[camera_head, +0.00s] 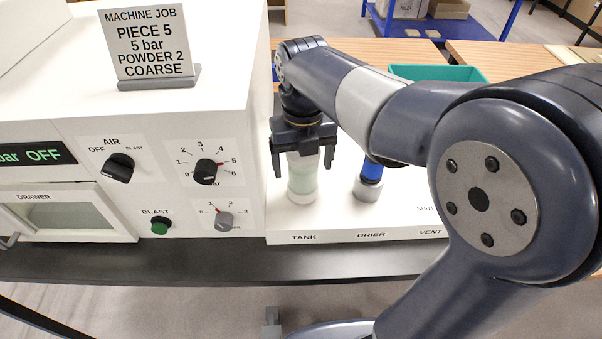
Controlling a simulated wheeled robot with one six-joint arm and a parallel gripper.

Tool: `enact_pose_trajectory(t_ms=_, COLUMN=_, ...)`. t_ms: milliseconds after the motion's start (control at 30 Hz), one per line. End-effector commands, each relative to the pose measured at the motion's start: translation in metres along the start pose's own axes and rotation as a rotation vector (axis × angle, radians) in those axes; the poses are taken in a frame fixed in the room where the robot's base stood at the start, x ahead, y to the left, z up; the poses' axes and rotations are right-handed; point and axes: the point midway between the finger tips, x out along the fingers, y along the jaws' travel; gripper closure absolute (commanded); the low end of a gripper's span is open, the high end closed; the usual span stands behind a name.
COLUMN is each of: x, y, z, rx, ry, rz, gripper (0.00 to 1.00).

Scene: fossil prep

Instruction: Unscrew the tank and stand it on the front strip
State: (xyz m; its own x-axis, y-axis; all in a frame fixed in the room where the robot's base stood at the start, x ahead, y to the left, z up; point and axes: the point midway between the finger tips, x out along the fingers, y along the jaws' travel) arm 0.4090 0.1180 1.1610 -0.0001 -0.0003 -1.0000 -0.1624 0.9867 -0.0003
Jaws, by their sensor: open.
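The tank (302,179) is a pale green, translucent cylinder with a whitish base. It stands upright on the white shelf above the label TANK. My gripper (303,166) points down over the tank, with one finger on each side of its upper part. The jaws are open, and I cannot tell whether either finger touches it. The tank's top is hidden behind my gripper. The front strip cannot be told apart for sure; a white labelled edge (340,237) runs along the shelf's front, with the dark bench edge (340,264) below it.
A blue drier (371,180) stands right of the tank, partly behind my arm. The white machine (225,125) with knobs stands close on the left. A job sign (150,45) reads PIECE 5, 5 bar, POWDER 2, COARSE. A green tray (440,73) lies behind my arm.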

Motion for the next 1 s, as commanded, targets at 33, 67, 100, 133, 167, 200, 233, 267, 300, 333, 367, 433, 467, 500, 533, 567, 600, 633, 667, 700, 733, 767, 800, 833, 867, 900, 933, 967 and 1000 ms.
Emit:
enact_pose_trajectory(t_ms=33, x=0.000, y=0.000, z=0.000, rx=0.000, ry=0.000, rz=0.000, gripper=0.19)
enact_pose_trajectory(t_ms=67, x=0.000, y=0.000, z=0.000, rx=0.000, ry=0.000, rz=0.000, gripper=0.19)
enact_pose_trajectory(t_ms=100, x=-0.001, y=0.000, z=0.000, rx=0.000, ry=0.000, rz=0.000, gripper=0.19)
enact_pose_trajectory(t_ms=133, x=-0.002, y=0.000, z=0.000, rx=0.000, ry=0.000, rz=0.000, gripper=0.19)
enact_pose_trajectory(t_ms=167, x=-0.003, y=0.000, z=0.000, rx=0.000, ry=0.000, rz=0.000, gripper=0.19)
enact_pose_trajectory(t_ms=200, x=-0.006, y=0.000, z=0.000, rx=0.000, ry=0.000, rz=0.000, gripper=0.19)
enact_pose_trajectory(t_ms=233, x=-0.008, y=0.000, z=0.000, rx=0.001, ry=0.000, rz=0.000, gripper=0.19)
enact_pose_trajectory(t_ms=267, x=-0.011, y=0.000, z=0.000, rx=0.001, ry=0.000, rz=0.000, gripper=0.19)
enact_pose_trajectory(t_ms=300, x=-0.015, y=0.000, z=0.000, rx=0.001, ry=0.000, rz=0.000, gripper=0.19)
enact_pose_trajectory(t_ms=333, x=-0.019, y=0.000, z=0.000, rx=0.001, ry=0.000, rz=0.000, gripper=0.19)
enact_pose_trajectory(t_ms=367, x=-0.022, y=0.000, z=0.000, rx=0.001, ry=0.000, rz=0.000, gripper=0.19)
enact_pose_trajectory(t_ms=433, x=-0.029, y=0.000, z=0.000, rx=0.001, ry=0.000, rz=0.000, gripper=0.19)
enact_pose_trajectory(t_ms=467, x=-0.032, y=0.000, z=0.000, rx=0.001, ry=0.000, rz=0.000, gripper=0.19)
enact_pose_trajectory(t_ms=500, x=-0.035, y=0.000, z=0.000, rx=0.001, ry=0.000, rz=0.000, gripper=0.19)
enact_pose_trajectory(t_ms=533, x=-0.036, y=0.000, z=0.000, rx=0.001, ry=0.000, rz=0.000, gripper=0.19)
enact_pose_trajectory(t_ms=567, x=-0.037, y=0.000, z=0.000, rx=0.001, ry=0.000, rz=0.000, gripper=0.19)
enact_pose_trajectory(t_ms=600, x=-0.037, y=0.000, z=0.000, rx=0.001, ry=0.000, rz=0.000, gripper=0.19)
enact_pose_trajectory(t_ms=633, x=-0.037, y=0.000, z=0.000, rx=0.001, ry=0.000, rz=0.000, gripper=0.19)
enact_pose_trajectory(t_ms=667, x=-0.036, y=0.000, z=0.000, rx=0.001, ry=0.000, rz=0.000, gripper=0.19)
enact_pose_trajectory(t_ms=700, x=-0.035, y=0.000, z=0.000, rx=0.001, ry=0.000, rz=0.000, gripper=0.19)
enact_pose_trajectory(t_ms=733, x=-0.035, y=0.000, z=0.000, rx=0.001, ry=0.000, rz=0.000, gripper=0.19)
enact_pose_trajectory(t_ms=767, x=-0.035, y=0.000, z=0.000, rx=0.001, ry=0.000, rz=0.000, gripper=0.19)
enact_pose_trajectory(t_ms=800, x=-0.035, y=0.000, z=0.000, rx=0.001, ry=0.000, rz=0.000, gripper=0.19)
enact_pose_trajectory(t_ms=833, x=-0.035, y=0.000, z=0.000, rx=0.005, ry=0.000, rz=0.000, gripper=0.19)
enact_pose_trajectory(t_ms=867, x=-0.035, y=0.000, z=0.000, rx=0.020, ry=0.000, rz=0.000, gripper=0.19)
enact_pose_trajectory(t_ms=900, x=-0.035, y=0.000, z=0.000, rx=0.064, ry=0.000, rz=0.000, gripper=0.19)
enact_pose_trajectory(t_ms=933, x=-0.035, y=0.000, z=0.000, rx=0.109, ry=0.000, rz=0.000, gripper=0.19)
enact_pose_trajectory(t_ms=967, x=-0.035, y=0.000, z=0.000, rx=0.159, ry=0.000, rz=0.000, gripper=0.19)
enact_pose_trajectory(t_ms=1000, x=-0.035, y=0.000, z=0.000, rx=0.224, ry=0.000, rz=0.000, gripper=0.19)
